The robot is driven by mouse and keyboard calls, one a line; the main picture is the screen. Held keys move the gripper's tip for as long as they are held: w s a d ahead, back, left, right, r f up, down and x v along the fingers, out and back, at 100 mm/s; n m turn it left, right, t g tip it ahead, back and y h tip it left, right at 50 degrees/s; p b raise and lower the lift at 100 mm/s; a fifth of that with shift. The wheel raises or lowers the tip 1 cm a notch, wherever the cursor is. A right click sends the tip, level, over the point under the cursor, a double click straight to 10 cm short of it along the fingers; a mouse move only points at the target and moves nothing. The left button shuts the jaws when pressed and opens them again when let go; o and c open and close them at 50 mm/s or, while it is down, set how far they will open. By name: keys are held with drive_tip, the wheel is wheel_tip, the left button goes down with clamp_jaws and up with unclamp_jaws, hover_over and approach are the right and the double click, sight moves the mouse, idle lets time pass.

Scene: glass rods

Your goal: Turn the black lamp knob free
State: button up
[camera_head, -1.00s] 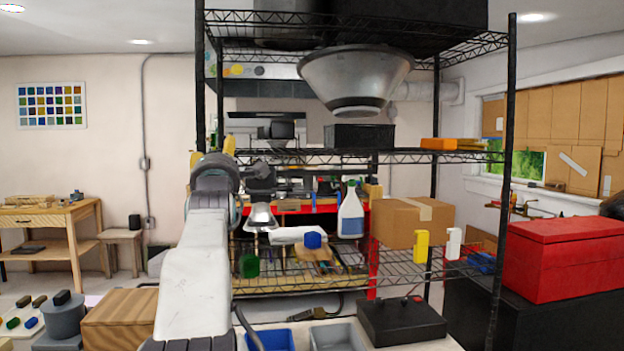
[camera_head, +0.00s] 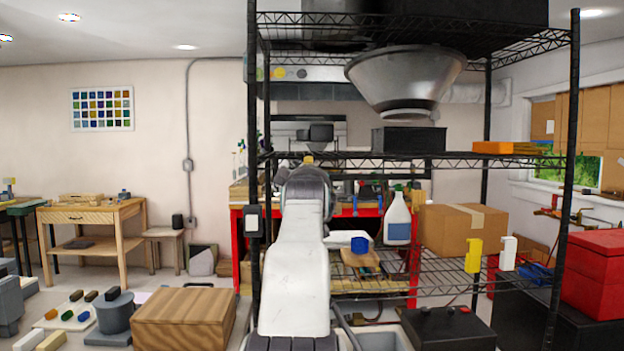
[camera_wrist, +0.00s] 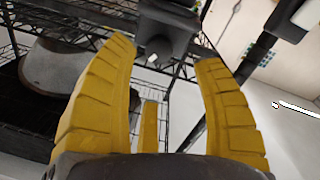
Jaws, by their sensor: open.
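In the head view my arm covers most of the gripper and the place where the black lamp stood. Only a small yellow piece shows at the arm's top.
A black wire shelf (camera_head: 480,160) surrounds the work area.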

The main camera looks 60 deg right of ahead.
drive_tip(key=shift+p+x, duration=2.45)
drive_tip(key=shift+x, duration=1.2)
drive_tip(key=shift+o, duration=0.2)
